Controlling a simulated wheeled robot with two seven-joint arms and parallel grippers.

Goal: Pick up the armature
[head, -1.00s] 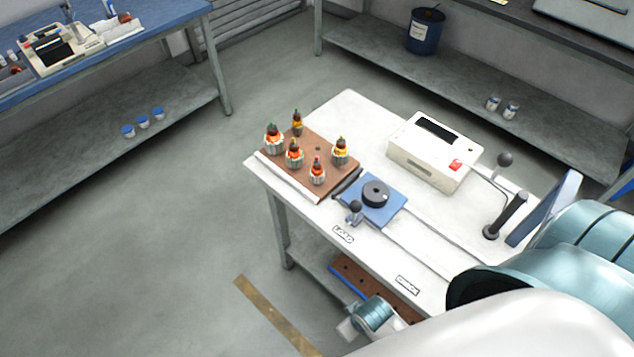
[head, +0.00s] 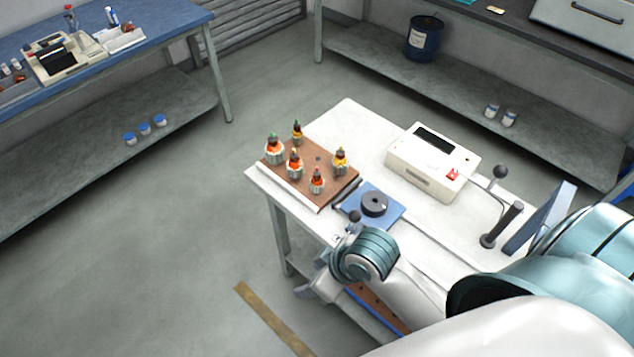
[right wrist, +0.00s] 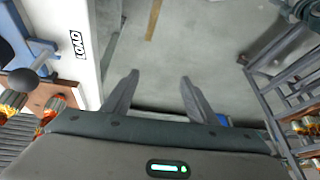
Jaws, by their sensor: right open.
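Several armatures with orange or yellow windings stand upright on a brown board (head: 330,180) at the left end of the white table. A green-topped armature (head: 275,150) is at the board's left, and a yellow one (head: 340,161) at its right. My right gripper (head: 314,282) is lower in the head view, beside the table's front edge and apart from the armatures. In the right wrist view its two fingers (right wrist: 158,80) are spread, with only floor between them. Parts of armatures (right wrist: 55,106) show at that view's left. My left gripper is not in view.
A blue fixture (head: 385,212) with a black disc and a knobbed lever is right of the board. A white box (head: 432,160) and an upright black handle (head: 502,225) stand farther right. A lower shelf with a brown, blue-edged tray (head: 378,308) is under the table.

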